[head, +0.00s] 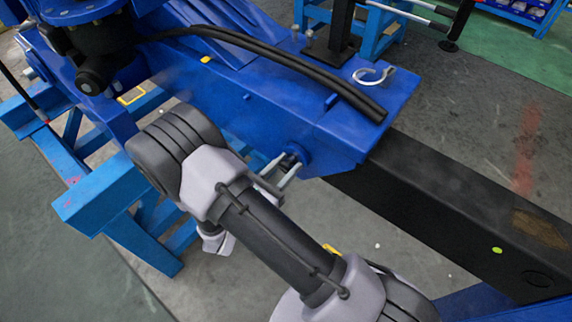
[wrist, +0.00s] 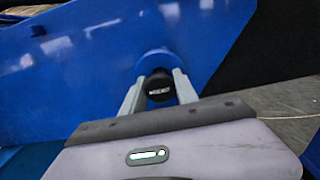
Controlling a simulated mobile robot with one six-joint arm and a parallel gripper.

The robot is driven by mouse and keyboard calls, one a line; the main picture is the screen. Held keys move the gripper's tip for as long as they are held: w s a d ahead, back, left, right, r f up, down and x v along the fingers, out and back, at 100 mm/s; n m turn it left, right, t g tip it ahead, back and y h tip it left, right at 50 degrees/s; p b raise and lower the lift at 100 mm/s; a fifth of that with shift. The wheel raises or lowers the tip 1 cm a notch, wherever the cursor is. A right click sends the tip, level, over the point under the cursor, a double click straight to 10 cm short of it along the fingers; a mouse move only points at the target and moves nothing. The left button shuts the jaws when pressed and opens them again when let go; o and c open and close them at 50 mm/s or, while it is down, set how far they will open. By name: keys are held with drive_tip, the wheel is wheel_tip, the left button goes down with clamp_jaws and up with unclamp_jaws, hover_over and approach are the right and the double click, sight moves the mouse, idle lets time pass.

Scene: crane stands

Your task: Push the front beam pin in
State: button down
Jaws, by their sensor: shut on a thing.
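The front beam pin (wrist: 158,86) has a dark round end and sits in a round blue boss (wrist: 153,62) on the side of the blue beam. In the head view the pin (head: 289,161) is near the beam's lower front corner, partly hidden by my gripper. My gripper (wrist: 159,84) has one finger on each side of the pin end and is shut on it. In the head view my gripper (head: 281,168) reaches the beam side from behind my arm. How deep the pin sits is hidden.
The blue beam (head: 262,115) carries black hoses (head: 290,68) and a white ring (head: 372,76) on top. A black beam (head: 440,200) extends to the lower right. Light-blue stands (head: 105,195) are at the left. Grey floor is open below the beam.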

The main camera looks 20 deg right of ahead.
drive_tip(key=c, duration=0.9)
unclamp_jaws()
drive_tip(key=shift+c, duration=0.2)
drive_tip(key=shift+a, duration=0.1)
drive_tip(key=p+v, duration=0.2)
drive_tip(key=v, duration=1.5)
drive_tip(key=shift+s+a, duration=0.15)
drive_tip(key=shift+s, duration=0.05)
